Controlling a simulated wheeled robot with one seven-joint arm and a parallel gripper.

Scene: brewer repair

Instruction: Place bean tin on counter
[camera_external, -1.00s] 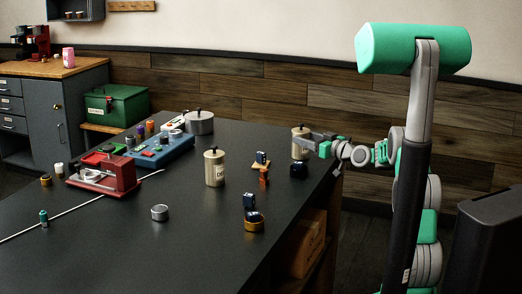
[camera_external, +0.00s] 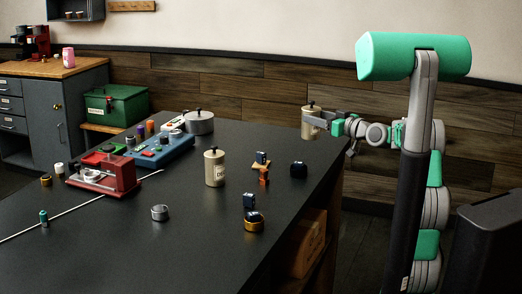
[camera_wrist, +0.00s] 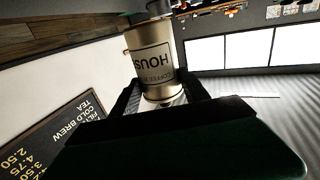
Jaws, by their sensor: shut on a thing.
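In the wrist view the tin (camera_wrist: 152,60) shows a label reading "HOUS…" and "COFFEE", upside down in the picture, between my fingers (camera_wrist: 160,97). Whether its base is clear of the counter, I cannot tell. A second cream tin (camera_external: 214,170), its label partly legible as "DE", stands upright mid-counter, apart from my gripper.
An orange stand (camera_external: 263,177), a brass ring with dark blocks (camera_external: 254,224) and a steel cup (camera_external: 160,213) are nearby. A red machine (camera_external: 115,174), blue box (camera_external: 160,150) and pot (camera_external: 199,123) stand left.

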